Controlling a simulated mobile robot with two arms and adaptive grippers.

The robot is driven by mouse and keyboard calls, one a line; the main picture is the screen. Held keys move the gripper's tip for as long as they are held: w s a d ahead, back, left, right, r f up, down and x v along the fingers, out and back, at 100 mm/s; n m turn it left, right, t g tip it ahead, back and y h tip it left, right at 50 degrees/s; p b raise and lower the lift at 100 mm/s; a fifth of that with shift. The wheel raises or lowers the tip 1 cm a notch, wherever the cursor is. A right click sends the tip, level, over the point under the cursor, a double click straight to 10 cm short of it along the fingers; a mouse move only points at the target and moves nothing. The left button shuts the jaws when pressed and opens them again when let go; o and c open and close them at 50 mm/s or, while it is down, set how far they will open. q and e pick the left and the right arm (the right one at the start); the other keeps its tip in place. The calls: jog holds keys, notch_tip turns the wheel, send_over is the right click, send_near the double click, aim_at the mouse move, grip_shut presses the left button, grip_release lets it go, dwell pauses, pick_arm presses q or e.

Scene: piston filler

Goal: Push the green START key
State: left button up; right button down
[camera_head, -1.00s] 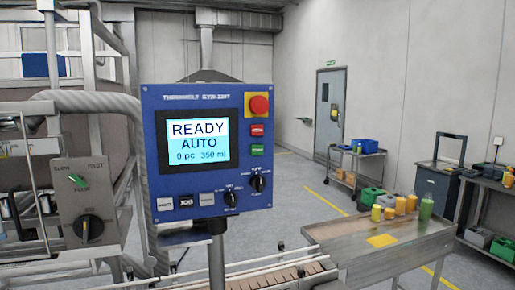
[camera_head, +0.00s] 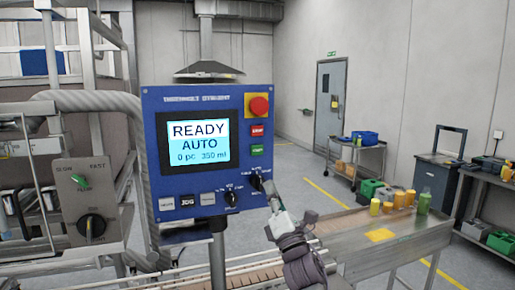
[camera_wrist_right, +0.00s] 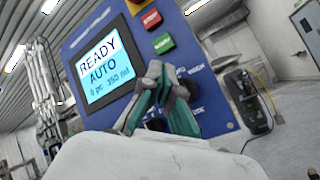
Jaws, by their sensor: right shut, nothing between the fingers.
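The green START key (camera_head: 257,150) is on the right side of the blue control panel (camera_head: 180,105), just below a red key (camera_head: 257,131). It also shows in the right wrist view (camera_wrist_right: 163,44), above the fingertips. The panel's screen (camera_head: 199,143) reads READY, AUTO, 0 pc, 350 ml. My right gripper (camera_head: 270,187) is shut and empty. In the head view its tips are below the green key, near the lower right selector knob (camera_head: 256,182). In the right wrist view the shut fingers (camera_wrist_right: 155,70) overlap the lower panel. I cannot tell whether they touch it. My left gripper is not in view.
A red emergency knob on a yellow plate (camera_head: 258,107) is above the keys. Lower keys and another selector (camera_head: 231,198) line the panel's bottom. A conveyor (camera_head: 250,277) runs below, and a metal table (camera_head: 395,245) with bottles stands at right.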

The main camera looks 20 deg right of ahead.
aim_at(257, 150)
notch_tip(257, 150, up, 7)
jog(key=s+n+t+y, duration=0.1)
jog(key=s+n, duration=0.1)
jog(key=shift+s+r+t, duration=0.15)
jog(key=shift+s+t, duration=0.15)
jog(key=shift+s, duration=0.05)
jog(key=shift+w, duration=0.1)
jog(key=w+b, duration=0.4)
jog(key=w, duration=0.4)
jog(key=shift+w, duration=0.35)
jog(key=shift+b, duration=0.35)
dwell(0.6)
